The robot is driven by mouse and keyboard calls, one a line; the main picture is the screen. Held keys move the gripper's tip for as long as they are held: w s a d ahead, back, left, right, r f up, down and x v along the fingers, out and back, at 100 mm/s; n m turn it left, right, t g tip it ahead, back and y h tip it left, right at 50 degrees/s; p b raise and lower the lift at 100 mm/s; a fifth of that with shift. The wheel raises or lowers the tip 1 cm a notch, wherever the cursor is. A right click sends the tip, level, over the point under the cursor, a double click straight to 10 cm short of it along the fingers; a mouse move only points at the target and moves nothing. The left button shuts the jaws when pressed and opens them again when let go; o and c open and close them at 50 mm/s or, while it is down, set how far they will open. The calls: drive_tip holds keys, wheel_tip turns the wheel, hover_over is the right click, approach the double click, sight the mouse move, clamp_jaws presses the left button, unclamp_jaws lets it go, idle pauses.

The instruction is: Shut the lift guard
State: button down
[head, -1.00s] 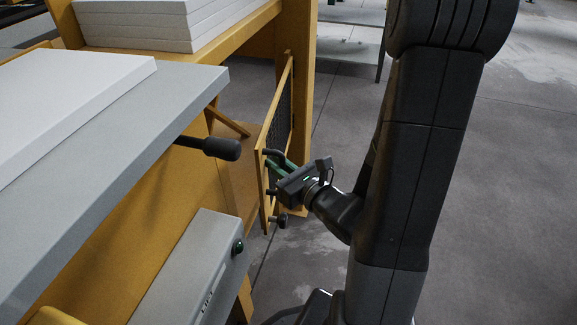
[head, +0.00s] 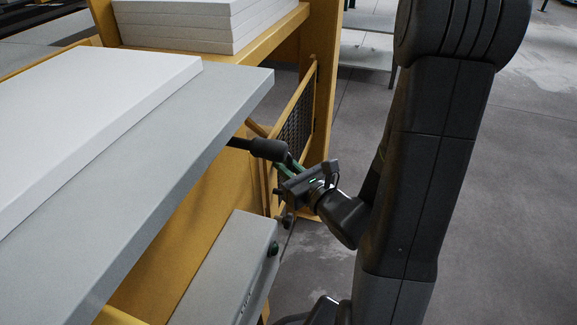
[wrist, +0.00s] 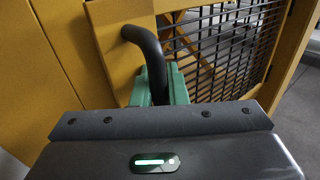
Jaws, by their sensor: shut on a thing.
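The lift guard is a yellow-framed door with dark mesh (head: 297,122), hinged near the yellow post at the back. It stands partly open, at an angle to the yellow lift frame. The mesh also shows in the wrist view (wrist: 228,50). My gripper (head: 285,169) is at the guard's near edge. In the wrist view its green fingers (wrist: 178,86) are shut on the guard's bent black handle (wrist: 146,40). The lower end of the handle is hidden between the fingers, and the guard's near edge is partly hidden in the head view.
A black-gripped lever (head: 268,149) sticks out just left of my gripper. A grey table (head: 225,105) carries a white board (head: 100,95). A grey box (head: 215,270) with a green button sits below. White boards (head: 185,30) are stacked behind. Floor at right is open.

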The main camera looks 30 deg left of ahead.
drive_tip(key=shift+w+a+r+n+y, duration=0.1)
drive_tip(key=shift+a+r+n+y, duration=0.2)
drive_tip(key=shift+a, duration=0.05)
drive_tip(key=c, duration=1.7)
unclamp_jaws()
drive_tip(key=shift+c, duration=0.2)
drive_tip(key=shift+w, duration=0.15)
drive_tip(key=shift+d+f, duration=0.1)
drive_tip(key=shift+d, duration=0.05)
